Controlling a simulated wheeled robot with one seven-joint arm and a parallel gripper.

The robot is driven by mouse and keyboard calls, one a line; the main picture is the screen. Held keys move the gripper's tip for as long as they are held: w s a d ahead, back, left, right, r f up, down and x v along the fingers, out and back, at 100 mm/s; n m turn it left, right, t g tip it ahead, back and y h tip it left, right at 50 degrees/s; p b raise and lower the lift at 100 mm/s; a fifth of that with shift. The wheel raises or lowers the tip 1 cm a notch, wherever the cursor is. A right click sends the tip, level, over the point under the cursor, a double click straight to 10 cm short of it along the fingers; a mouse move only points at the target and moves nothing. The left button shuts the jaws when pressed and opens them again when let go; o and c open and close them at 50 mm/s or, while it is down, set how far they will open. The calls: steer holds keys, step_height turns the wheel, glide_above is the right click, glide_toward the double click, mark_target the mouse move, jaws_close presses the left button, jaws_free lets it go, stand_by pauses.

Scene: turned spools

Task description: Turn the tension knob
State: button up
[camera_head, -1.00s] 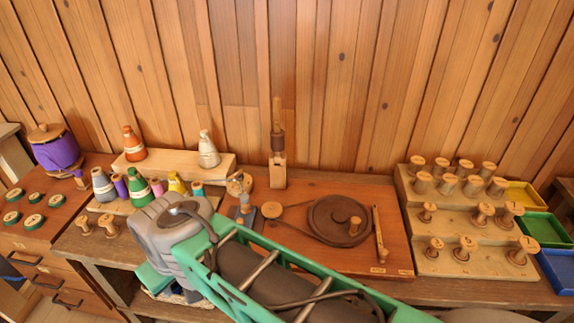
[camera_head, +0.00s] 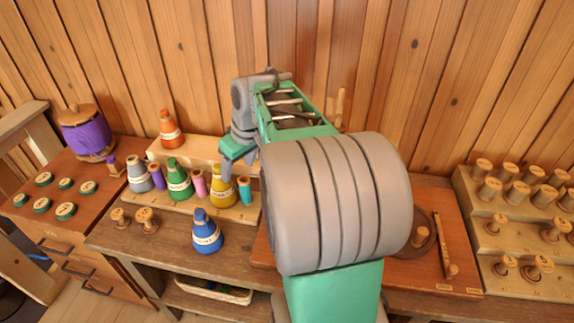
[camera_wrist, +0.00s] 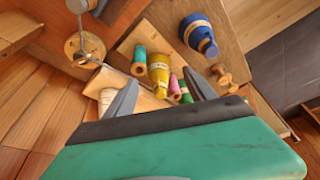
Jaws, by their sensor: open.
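My gripper (camera_head: 238,160) hangs over the thread rack in the head view. In the wrist view its two grey fingers (camera_wrist: 160,90) are apart with nothing gripped between them. A round wooden piece with grey metal parts (camera_wrist: 86,46) sits on the reddish board, left of and beyond the fingers. I cannot tell for certain that this is the tension knob. In the head view my arm hides that part of the winder board (camera_head: 452,225). The large dark wheel is mostly covered there too.
Thread cones crowd near the gripper: yellow (camera_head: 223,188), green (camera_head: 178,181), and blue (camera_head: 207,234) at the bench front. An orange cone (camera_head: 170,130) stands on the raised shelf. Stepped wooden spools (camera_head: 520,195) stand at right.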

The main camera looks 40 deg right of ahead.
steer(key=d+f+n, duration=0.1)
steer(key=d+f, duration=0.2)
steer(key=d, duration=0.7)
steer(key=d+f, duration=0.4)
steer(key=d, duration=0.7)
steer(key=x, duration=0.7)
steer(key=shift+w+a, duration=0.15)
steer(key=shift+w, duration=0.2)
steer(key=c, duration=1.4)
